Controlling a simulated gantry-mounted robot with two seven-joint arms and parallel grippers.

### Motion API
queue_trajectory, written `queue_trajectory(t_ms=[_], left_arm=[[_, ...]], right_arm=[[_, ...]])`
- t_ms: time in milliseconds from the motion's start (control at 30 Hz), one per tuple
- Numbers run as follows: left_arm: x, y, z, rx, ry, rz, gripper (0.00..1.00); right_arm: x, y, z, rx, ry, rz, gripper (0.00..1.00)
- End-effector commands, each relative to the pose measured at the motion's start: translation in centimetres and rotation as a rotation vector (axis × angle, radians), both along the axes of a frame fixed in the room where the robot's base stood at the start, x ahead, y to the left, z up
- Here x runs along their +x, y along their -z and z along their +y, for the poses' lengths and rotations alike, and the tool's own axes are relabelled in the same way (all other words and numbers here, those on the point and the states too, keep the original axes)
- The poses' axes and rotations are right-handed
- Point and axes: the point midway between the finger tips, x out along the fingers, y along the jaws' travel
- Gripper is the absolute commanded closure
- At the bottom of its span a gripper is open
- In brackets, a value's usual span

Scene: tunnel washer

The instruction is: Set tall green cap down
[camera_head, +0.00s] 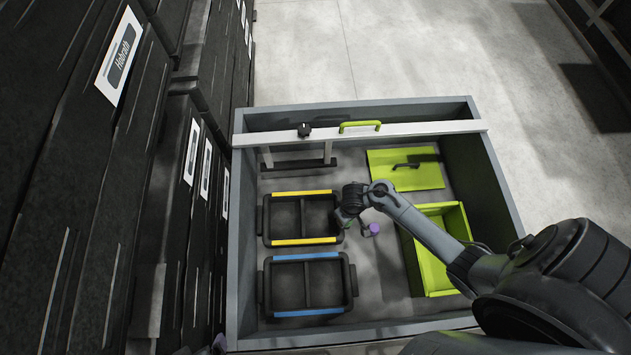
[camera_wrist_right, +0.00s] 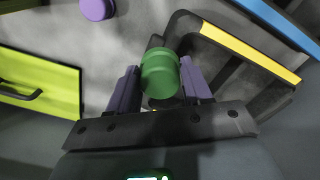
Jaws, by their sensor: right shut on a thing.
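The tall green cap (camera_wrist_right: 160,73) is held between the two purple fingers of my right gripper (camera_wrist_right: 160,86) in the right wrist view. In the head view my right gripper (camera_head: 347,217) is at the right end of the yellow-edged black tray (camera_head: 305,241), and only a little of the green cap (camera_head: 346,225) shows. I cannot tell whether the cap touches anything below. A small part of what looks like my left gripper (camera_head: 219,343) shows at the bottom edge of the head view; its jaws are unclear.
A purple cap (camera_head: 373,229) stands on the grey floor just right of my right gripper. A blue-edged tray (camera_head: 306,313) lies nearer. A lime open box (camera_head: 448,292) and a lime lid with handle (camera_head: 430,175) are at right. Grey walls (camera_head: 497,185) surround them.

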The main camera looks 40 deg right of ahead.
Motion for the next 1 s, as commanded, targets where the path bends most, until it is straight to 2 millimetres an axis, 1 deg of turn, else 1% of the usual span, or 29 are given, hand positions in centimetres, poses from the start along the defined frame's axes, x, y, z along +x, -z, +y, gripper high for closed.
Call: queue_trajectory(t_ms=[33,133,300,400,533,733,1000], left_arm=[[0.0,1.1,0.0,-0.002,-0.001,0.000,0.00],[0.0,2.2,-0.1,-0.003,-0.002,0.000,0.00],[0.0,3.9,0.0,-0.003,-0.002,0.001,0.00],[0.0,4.5,0.0,-0.001,-0.001,0.002,0.00],[-0.1,4.9,0.1,0.003,0.001,0.003,0.00],[-0.1,5.3,0.3,0.010,0.006,0.003,0.00],[-0.1,7.3,0.3,0.011,0.006,0.002,0.00]], right_arm=[[1.1,1.1,0.5,0.001,-0.001,-0.003,0.81],[3.0,2.4,1.5,0.001,-0.001,-0.002,0.81],[5.8,4.3,3.0,0.001,-0.001,-0.001,0.81],[7.0,5.0,3.7,0.001,-0.002,-0.001,0.81],[7.9,5.5,4.1,0.000,0.000,-0.001,0.81],[8.2,6.1,4.3,-0.001,0.000,0.001,0.81],[8.1,9.3,4.2,-0.001,0.000,0.001,0.81]])
